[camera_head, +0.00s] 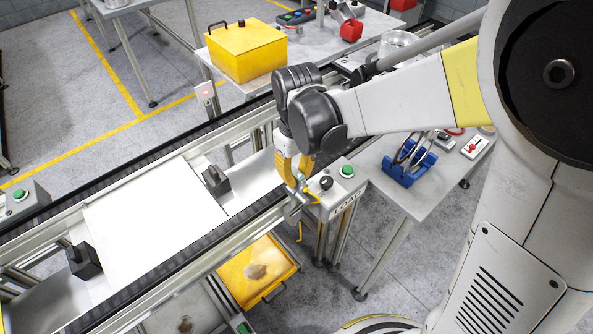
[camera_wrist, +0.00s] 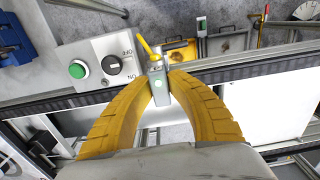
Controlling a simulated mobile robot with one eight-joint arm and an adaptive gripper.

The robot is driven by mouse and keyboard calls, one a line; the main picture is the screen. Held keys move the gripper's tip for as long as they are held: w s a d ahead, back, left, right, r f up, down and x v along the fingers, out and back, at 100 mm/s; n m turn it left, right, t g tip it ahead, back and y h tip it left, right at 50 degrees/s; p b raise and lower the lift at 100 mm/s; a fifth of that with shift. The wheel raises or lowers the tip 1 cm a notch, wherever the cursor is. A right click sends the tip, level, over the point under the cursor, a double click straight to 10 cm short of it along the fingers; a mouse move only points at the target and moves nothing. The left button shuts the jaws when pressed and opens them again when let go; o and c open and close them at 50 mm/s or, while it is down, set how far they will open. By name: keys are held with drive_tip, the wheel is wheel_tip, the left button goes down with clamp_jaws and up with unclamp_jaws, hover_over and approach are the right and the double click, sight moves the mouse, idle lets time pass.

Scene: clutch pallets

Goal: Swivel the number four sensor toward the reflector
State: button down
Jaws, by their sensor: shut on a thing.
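My gripper (camera_wrist: 166,84) is shut on a small grey sensor (camera_wrist: 158,88) with a lit green spot on its top. One yellow finger lies on each side of it. A yellow cable (camera_wrist: 147,44) rises from the sensor's far end in the wrist view. In the head view my gripper (camera_head: 294,178) reaches down to the near rail of the conveyor, and the sensor (camera_head: 292,211) sits at its tips, partly hidden. No number can be read on the sensor. I cannot pick out the reflector for certain.
The conveyor carries a white panel (camera_head: 150,225) and black blocks (camera_head: 215,181). A yellow tray (camera_head: 240,285) lies below. A blue holder (camera_head: 408,168) sits on the right table.

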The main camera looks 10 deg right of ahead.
drive_tip(key=c, duration=1.3)
unclamp_jaws()
drive_tip(key=shift+r, duration=0.1)
wheel_tip(320, 180, up, 12)
drive_tip(key=s+d+f+m+t+b, duration=0.5)
drive_tip(key=s+d, duration=0.5)
drive_tip(key=d, duration=0.3)
drive_tip(key=shift+s+d+f+m+t, duration=0.25)
drive_tip(key=shift+d+m+t, duration=0.1)
drive_tip(key=shift+m+t, duration=0.65)
